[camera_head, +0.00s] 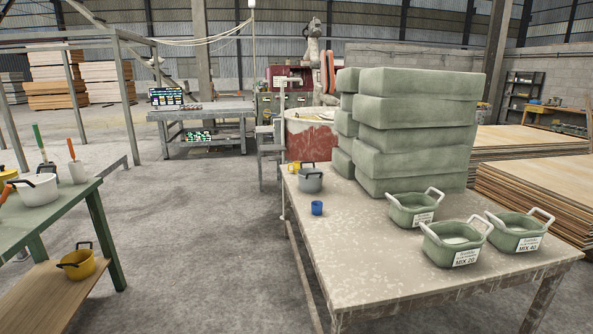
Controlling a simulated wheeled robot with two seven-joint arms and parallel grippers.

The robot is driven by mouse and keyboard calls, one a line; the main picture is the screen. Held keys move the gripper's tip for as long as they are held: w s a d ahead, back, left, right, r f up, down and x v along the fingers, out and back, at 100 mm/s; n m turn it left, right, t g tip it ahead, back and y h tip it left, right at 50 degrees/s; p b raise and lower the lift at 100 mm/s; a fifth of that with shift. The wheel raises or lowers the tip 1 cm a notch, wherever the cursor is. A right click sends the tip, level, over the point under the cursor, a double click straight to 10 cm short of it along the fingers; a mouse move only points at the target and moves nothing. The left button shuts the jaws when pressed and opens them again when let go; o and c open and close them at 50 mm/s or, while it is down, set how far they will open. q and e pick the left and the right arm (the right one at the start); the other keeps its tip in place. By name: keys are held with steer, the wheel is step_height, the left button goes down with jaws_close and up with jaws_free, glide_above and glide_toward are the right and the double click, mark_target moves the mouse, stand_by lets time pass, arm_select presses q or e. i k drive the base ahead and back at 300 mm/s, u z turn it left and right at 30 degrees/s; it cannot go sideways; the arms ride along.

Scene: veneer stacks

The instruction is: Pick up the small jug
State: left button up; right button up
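A small blue cup-like vessel (317,208), which may be the small jug, stands upright on the near-left part of the pale worn table (380,267). It is too small to make out a handle or spout. A grey pot with dark handles (310,181) stands just behind it, apart from it. A small yellow vessel (294,167) shows partly behind the grey pot at the table's left edge. Neither of my grippers is in view.
Green tubs (413,208) labelled MIX stand on the table's right half, before stacked green blocks (415,130). A green table (60,215) at left holds a white pot (37,190); a yellow pot (77,264) sits on its lower shelf. Open floor (200,230) lies between the tables.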

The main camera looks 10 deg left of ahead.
mark_target(295, 168)
steer(key=u, duration=0.3)
steer(key=i, duration=0.7)
steer(key=u, duration=0.85)
steer(key=i, duration=2.3)
steer(key=z, duration=0.7)
steer(key=i, duration=1.5)
steer(key=z, duration=1)
